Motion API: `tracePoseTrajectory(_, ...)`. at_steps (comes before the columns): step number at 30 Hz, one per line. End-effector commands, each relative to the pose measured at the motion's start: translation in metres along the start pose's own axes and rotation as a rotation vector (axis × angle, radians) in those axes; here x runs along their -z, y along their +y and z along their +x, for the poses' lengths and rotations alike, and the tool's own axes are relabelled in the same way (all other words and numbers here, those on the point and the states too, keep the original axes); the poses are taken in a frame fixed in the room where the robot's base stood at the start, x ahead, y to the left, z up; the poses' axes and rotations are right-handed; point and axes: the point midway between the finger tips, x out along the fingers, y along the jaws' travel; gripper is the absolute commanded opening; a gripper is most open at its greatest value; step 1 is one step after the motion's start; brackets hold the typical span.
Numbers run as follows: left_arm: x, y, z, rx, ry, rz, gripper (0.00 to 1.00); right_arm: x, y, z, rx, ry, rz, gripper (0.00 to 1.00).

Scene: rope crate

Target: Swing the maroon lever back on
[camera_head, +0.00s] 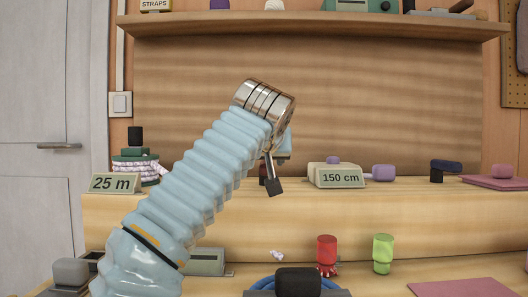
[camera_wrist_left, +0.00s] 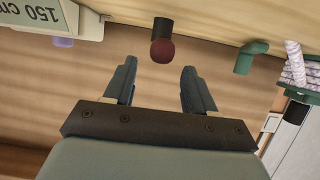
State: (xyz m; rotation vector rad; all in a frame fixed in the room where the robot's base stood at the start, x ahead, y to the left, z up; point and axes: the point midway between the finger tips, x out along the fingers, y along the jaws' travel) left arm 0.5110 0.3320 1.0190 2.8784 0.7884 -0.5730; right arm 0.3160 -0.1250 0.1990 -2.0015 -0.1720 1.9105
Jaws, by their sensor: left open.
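The maroon lever (camera_wrist_left: 163,48) shows in the left wrist view as a short dark post with a rounded maroon end at the shelf edge. In the head view only a small dark red-brown part of it (camera_head: 263,171) seems to show beside my arm. My left gripper (camera_wrist_left: 159,68) is open and empty. Its two fingers point toward the lever, whose end lies ahead of and between the fingertips, apparently apart from them. In the head view my left arm hides most of the lever and gripper. My right gripper is in neither view.
A 150 cm sign (camera_head: 341,178) with a pale device stands right of the lever in the head view. A 25 m sign (camera_head: 115,184) and rope spool (camera_head: 133,168) stand left. Red (camera_head: 326,250) and green (camera_head: 383,253) knobs stand on the lower surface.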

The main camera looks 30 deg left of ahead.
Motion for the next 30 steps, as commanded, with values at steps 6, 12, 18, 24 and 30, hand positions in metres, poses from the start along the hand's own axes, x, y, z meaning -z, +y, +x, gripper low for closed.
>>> tracePoseTrajectory(6,-0.001,0.001,-0.053,-0.005,0.002,-0.002,0.55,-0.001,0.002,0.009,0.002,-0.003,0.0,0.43)
tracePoseTrajectory(12,0.0,0.0,-0.082,-0.001,0.001,-0.001,0.55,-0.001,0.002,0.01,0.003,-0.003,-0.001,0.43)
tracePoseTrajectory(18,0.0,0.0,-0.089,0.0,0.0,-0.001,0.55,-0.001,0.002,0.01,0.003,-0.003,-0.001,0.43)
tracePoseTrajectory(24,0.0,-0.001,-0.088,0.0,0.0,-0.001,0.55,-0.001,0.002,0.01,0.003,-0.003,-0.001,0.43)
tracePoseTrajectory(30,0.0,-0.001,-0.088,0.0,-0.001,-0.001,0.55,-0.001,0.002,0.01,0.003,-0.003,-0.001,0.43)
